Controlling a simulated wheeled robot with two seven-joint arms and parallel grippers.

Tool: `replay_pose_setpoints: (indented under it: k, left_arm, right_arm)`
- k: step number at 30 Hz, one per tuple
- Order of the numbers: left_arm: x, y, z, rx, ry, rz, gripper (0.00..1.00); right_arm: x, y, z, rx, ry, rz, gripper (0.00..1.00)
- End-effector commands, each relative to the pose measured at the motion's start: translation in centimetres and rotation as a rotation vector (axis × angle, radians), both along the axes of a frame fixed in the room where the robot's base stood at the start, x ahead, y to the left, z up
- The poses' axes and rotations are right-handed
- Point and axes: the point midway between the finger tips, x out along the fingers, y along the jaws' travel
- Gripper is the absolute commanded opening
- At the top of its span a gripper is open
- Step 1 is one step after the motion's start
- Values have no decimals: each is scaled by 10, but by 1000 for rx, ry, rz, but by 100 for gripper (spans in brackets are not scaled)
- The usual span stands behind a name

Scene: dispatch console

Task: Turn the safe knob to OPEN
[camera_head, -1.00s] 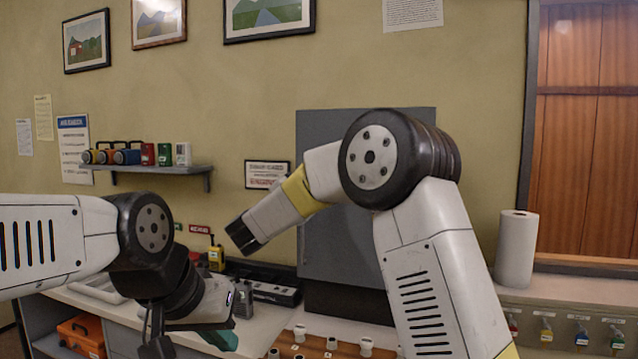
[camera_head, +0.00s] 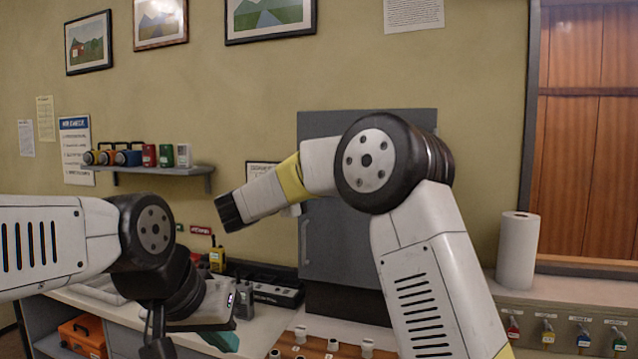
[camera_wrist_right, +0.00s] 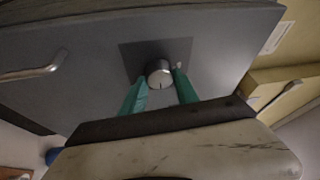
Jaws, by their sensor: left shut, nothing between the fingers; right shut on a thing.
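The grey safe (camera_head: 345,235) stands against the wall in the head view, partly behind my right arm. In the right wrist view, its door (camera_wrist_right: 95,70) carries a round silver knob (camera_wrist_right: 159,76) on a darker square plate (camera_wrist_right: 131,58). A dark mark on the knob points toward the bottom of that picture. My right gripper (camera_wrist_right: 160,86) has its teal fingers on both sides of the knob, shut on it. The knob and right fingers are hidden in the head view. My left gripper (camera_head: 222,341) is shut and empty above the counter at lower left.
The safe's handle (camera_wrist_right: 35,70) sits left of the knob. Radios (camera_head: 243,300) and a black charger (camera_head: 275,293) stand on the counter near my left gripper. Several white knobs or cups (camera_head: 333,345) sit at front. A paper towel roll (camera_head: 516,252) stands at right.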

Motion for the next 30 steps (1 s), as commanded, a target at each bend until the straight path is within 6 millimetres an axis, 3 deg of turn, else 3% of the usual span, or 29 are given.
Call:
replay_pose_setpoints:
  k: [9, 10, 13, 23, 30]
  left_arm:
    - [0, 0, 0, 0, 0, 0, 0]
    - [0, 0, 0, 0, 0, 0, 0]
    - [0, 0, 0, 0, 0, 0, 0]
    - [0, 0, 0, 0, 0, 0, 0]
    - [0, 0, 0, 0, 0, 0, 0]
  right_arm:
    - [0, -1, -1, 3, 0, -1, 0]
    - [0, -1, -1, 3, 0, -1, 40]
    - [0, 0, 0, 1, 0, -1, 58]
    - [-1, 1, 0, 1, -1, 0, 58]
    - [-26, 23, -4, 1, 0, 4, 58]
